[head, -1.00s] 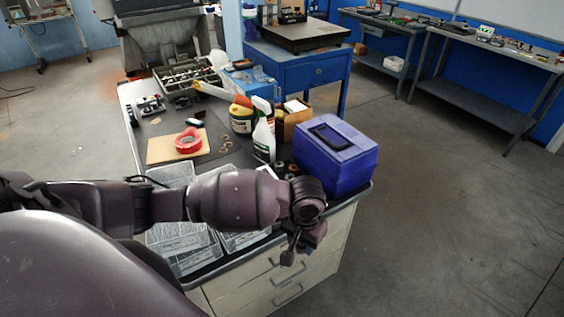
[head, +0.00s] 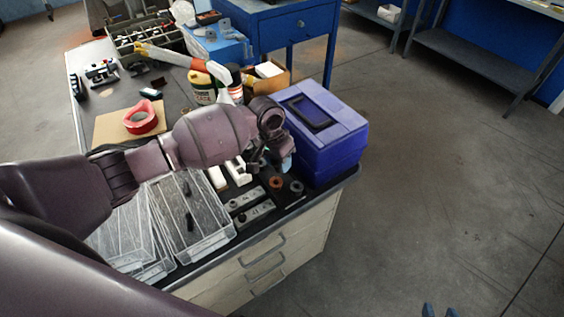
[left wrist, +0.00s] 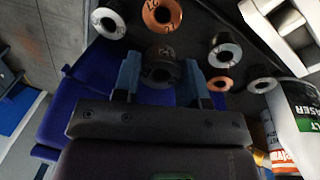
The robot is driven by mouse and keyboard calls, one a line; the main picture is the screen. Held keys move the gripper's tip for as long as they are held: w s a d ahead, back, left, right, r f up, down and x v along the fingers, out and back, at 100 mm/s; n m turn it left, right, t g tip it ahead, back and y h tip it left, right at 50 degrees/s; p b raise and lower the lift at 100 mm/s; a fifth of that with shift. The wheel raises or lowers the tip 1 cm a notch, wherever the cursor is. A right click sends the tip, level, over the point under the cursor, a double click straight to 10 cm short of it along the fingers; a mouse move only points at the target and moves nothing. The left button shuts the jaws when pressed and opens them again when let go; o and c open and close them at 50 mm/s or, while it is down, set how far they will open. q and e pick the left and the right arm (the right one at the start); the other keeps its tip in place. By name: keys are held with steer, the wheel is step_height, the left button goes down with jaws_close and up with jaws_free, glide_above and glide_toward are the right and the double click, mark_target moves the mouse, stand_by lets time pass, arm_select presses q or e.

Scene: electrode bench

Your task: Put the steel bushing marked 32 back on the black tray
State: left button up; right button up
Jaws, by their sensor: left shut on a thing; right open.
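My left gripper (head: 284,160) is over the bench beside the blue box. In the left wrist view its two blue fingertips (left wrist: 162,76) are shut on a dark steel bushing (left wrist: 163,54), whose marking is too dim to read surely. The black tray (left wrist: 248,25) lies below, with a steel bushing (left wrist: 108,22), a copper bushing (left wrist: 162,12) and several smaller ones around the held bushing. In the head view a copper ring (head: 275,182) and a dark bushing (head: 297,187) show on the black tray (head: 289,198). My right gripper (head: 438,311) is open and empty at the bottom edge.
The blue box (head: 325,140) stands right beside my left gripper. Clear plastic boxes (head: 205,225) and grey marked blocks (head: 250,212) lie to the left. Floor is free to the right.

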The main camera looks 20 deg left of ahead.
arm_select(q)
steer(key=shift+w+d+f, duration=0.15)
steer(key=shift+w+f, duration=0.15)
steer(key=shift+w, duration=0.15)
steer(key=shift+w+d+f+m, duration=0.15)
steer(key=shift+w+m, duration=0.05)
steer(key=shift+m, duration=0.1)
steer(key=shift+f+b, duration=0.8)
steer(key=shift+b, duration=0.15)
steer(key=shift+f, duration=0.1)
arm_select(e)
steer(key=f, duration=0.1)
steer(key=s+f, duration=0.1)
steer(key=f, duration=0.1)
steer(key=shift+s+d, duration=0.1)
steer(key=shift+s, duration=0.3)
steer(key=shift+r, duration=0.1)
